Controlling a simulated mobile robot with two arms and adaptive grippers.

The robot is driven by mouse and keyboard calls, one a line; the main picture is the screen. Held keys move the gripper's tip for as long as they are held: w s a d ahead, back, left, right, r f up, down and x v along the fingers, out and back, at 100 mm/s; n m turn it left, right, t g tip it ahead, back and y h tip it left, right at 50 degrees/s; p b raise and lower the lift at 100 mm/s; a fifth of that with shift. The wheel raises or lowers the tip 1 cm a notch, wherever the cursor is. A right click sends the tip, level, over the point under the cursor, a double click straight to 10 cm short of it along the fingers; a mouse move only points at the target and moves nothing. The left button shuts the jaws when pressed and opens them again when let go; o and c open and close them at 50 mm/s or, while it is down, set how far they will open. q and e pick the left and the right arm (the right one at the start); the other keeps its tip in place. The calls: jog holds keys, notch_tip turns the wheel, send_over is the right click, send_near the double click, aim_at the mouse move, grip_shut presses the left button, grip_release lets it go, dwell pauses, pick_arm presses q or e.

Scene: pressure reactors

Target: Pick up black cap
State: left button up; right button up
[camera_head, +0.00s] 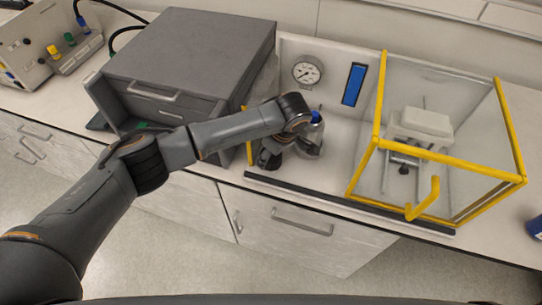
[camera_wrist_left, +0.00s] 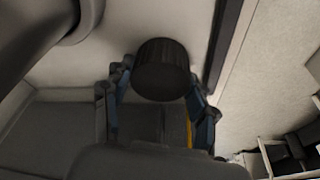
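The black cap (camera_wrist_left: 163,70) is a short dark cylinder in the left wrist view. The fingers of my left gripper (camera_wrist_left: 163,85) stand on both sides of it, with their tips against its sides, so the gripper looks shut on it. In the head view my left gripper (camera_head: 273,153) is low over the counter, between the grey box and the glass vessel. There the cap cannot be told apart from the dark fingers. Whether the cap touches the counter is unclear. My right gripper is not in view.
A glass vessel with a blue top (camera_head: 315,117) stands close to the right of the wrist. A grey box with drawers (camera_head: 190,65) is to the left. A yellow-framed clear enclosure (camera_head: 450,120) is to the right. A black strip (camera_head: 330,200) runs along the counter's front.

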pick_arm(q)
jog(key=c, duration=0.3)
jog(key=shift+c, duration=0.2)
jog(key=shift+r, duration=0.1)
